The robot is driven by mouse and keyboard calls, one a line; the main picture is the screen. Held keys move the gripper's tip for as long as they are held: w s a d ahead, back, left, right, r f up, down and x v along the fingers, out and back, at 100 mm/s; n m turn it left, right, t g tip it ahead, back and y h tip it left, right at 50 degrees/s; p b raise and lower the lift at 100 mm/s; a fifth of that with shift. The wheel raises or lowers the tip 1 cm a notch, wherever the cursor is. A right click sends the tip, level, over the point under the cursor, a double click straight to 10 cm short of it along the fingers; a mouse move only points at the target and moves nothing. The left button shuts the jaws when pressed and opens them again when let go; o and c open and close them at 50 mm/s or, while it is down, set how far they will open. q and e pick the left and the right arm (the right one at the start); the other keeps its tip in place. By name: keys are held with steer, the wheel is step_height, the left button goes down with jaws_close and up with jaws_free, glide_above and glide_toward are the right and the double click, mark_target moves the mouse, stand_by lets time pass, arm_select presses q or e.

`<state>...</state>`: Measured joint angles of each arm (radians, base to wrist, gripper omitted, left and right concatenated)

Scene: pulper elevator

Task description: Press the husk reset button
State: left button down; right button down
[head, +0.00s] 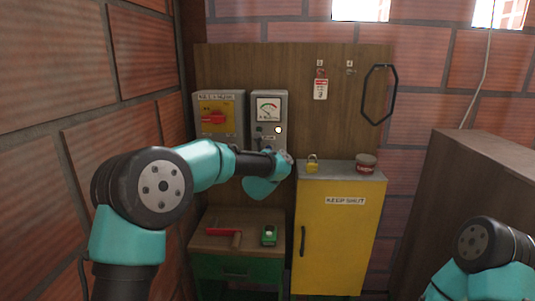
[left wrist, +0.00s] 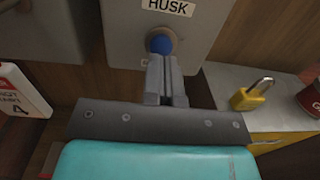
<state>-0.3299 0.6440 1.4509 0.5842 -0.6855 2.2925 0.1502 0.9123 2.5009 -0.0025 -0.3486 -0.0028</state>
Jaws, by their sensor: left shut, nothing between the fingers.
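The husk reset button is a round blue button (left wrist: 160,43) on a grey box (left wrist: 120,30), just under a label reading HUSK (left wrist: 169,5). My left gripper (left wrist: 161,62) is shut and empty. Its fingertips are right at the lower edge of the blue button in the left wrist view; I cannot tell whether they touch it. In the head view, the grey gauge box (head: 270,104) hangs on the wooden board, with my left arm reaching in front of its lower part. The blue button cannot be made out there. My right gripper is out of view.
A grey and yellow box with a red switch (head: 214,117) hangs left of the gauge box. A yellow cabinet (head: 338,240) bears a padlock (head: 312,166) and a red can (head: 366,162). A low bench (head: 216,240) holds a red tool and a green device (head: 269,235).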

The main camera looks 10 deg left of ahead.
arm_select(q)
steer(key=shift+w, duration=1)
steer(key=shift+w+a+r, duration=0.15)
steer(key=shift+w, duration=0.25)
steer(key=shift+w+a+r, duration=0.1)
steer(key=shift+w+a, duration=0.05)
steer(key=shift+w, duration=0.25)
steer(key=shift+s+f, duration=0.1)
steer(key=s+d, duration=0.1)
steer(key=s, duration=1.3)
steer(key=shift+f, duration=0.4)
